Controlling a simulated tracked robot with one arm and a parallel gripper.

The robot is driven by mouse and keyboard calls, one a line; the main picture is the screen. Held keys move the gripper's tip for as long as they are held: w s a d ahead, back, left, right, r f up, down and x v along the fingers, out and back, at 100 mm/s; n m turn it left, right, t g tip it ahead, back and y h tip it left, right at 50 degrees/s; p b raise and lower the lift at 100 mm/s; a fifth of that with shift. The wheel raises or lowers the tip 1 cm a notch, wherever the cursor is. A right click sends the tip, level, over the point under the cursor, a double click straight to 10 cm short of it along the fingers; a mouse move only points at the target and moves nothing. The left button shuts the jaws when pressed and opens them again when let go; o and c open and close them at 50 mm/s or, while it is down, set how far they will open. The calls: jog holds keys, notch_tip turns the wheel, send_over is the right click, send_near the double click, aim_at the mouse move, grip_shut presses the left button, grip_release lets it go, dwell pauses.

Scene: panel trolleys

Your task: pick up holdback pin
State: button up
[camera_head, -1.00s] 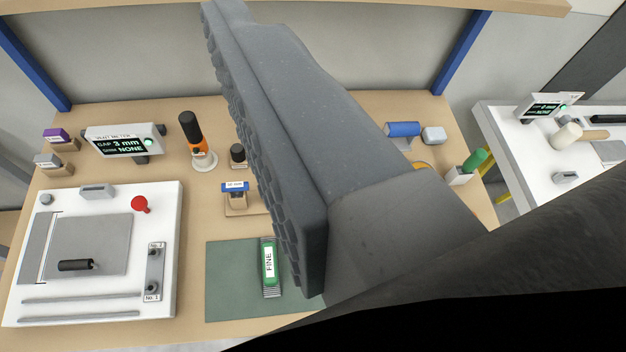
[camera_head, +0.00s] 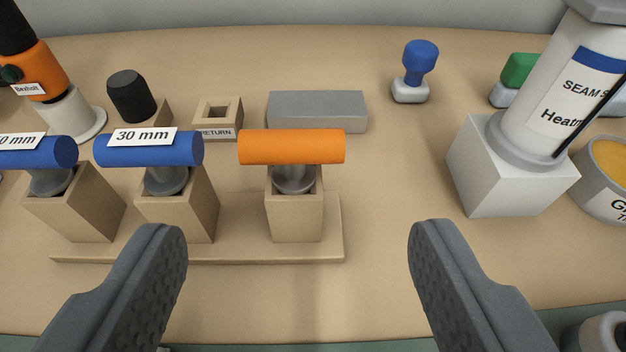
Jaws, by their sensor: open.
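No label in view reads holdback pin. A T-shaped piece with a plain orange handle (camera_head: 291,147) stands upright in the right block of a beige wooden rack (camera_head: 330,228); its lower part is hidden in the block. Two similar pieces with blue handles stand in the blocks to its left; the nearer one, the blue 30 mm piece (camera_head: 150,148), shows its full label. My gripper (camera_head: 298,240) is open and empty. Its two fingers are wide apart in the lower part of the view, with the orange-handled piece between and beyond them, not touched.
Behind the rack are a black knob (camera_head: 132,97), an empty RETURN block (camera_head: 217,118) and a grey bar (camera_head: 317,111). A blue-knobbed stamp (camera_head: 414,70) stands further back. A white sealant cartridge on a white block (camera_head: 512,165) stands right. Bare bench lies before the rack.

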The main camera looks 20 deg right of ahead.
aim_at(292, 142)
jog(key=b+x, duration=0.1)
jog(key=x, duration=0.6)
jog(key=shift+w+f, duration=0.1)
jog(key=shift+w, duration=0.05)
jog(key=shift+b+x, duration=0.5)
jog(key=shift+x, duration=1.45)
jog(key=shift+w+f, duration=0.25)
jog(key=shift+w, duration=0.4)
jog(key=c, duration=0.8)
